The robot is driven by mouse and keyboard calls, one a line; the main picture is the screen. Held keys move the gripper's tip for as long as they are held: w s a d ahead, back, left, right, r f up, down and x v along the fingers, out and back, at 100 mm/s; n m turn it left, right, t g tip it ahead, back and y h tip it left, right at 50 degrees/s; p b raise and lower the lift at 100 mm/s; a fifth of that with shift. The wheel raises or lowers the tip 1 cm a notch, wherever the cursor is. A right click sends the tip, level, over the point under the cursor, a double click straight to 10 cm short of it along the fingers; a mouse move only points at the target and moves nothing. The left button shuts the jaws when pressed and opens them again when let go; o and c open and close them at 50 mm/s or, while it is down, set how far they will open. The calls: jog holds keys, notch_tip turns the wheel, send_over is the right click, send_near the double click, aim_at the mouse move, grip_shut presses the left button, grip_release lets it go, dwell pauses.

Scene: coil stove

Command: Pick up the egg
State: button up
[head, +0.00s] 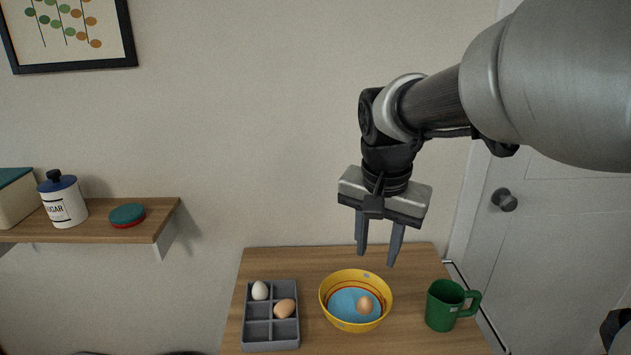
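A brown egg (364,305) lies inside a yellow bowl (328,306) with a blue inside, on the wooden table. A grey divided tray (271,345) stands left of the bowl. A white egg (260,290) sits in its back left compartment, and another brown egg (285,308) sits in a right-hand compartment. My gripper (376,255) hangs above the table, over the back of the bowl, with its fingers pointing down. It is open, with a gap between the fingers, and empty. It touches none of the eggs.
A green mug (443,305) stands right of the bowl, its handle to the right. The wooden table (305,262) is bare behind the tray and bowl. A wall shelf (150,221) at left holds a sugar jar (65,202). A door (560,240) is at right.

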jog(key=w+a+f+m+g, duration=0.1)
jog(key=w+f+m, duration=0.1)
jog(key=w+f, duration=0.3)
jog(key=b, duration=0.2)
send_over(365, 298)
jog(key=s, duration=0.1)
jog(key=f, duration=0.7)
jog(key=a+f, duration=0.1)
jog(key=f, duration=0.3)
jog(key=shift+s, duration=0.1)
jog(key=shift+w+d+f+b, duration=0.15)
jog(key=shift+w+f+b, duration=0.05)
jog(key=shift+f, duration=0.8)
jog(key=shift+w+d+f+b, duration=0.15)
jog(key=shift+f+b, duration=0.1)
jog(key=shift+f, duration=0.75)
jog(key=shift+w+d+f+b, duration=0.15)
jog(key=shift+w+f+b, duration=0.05)
jog(key=shift+f, duration=0.8)
jog(key=c, duration=0.7)
jog(key=shift+r, duration=0.15)
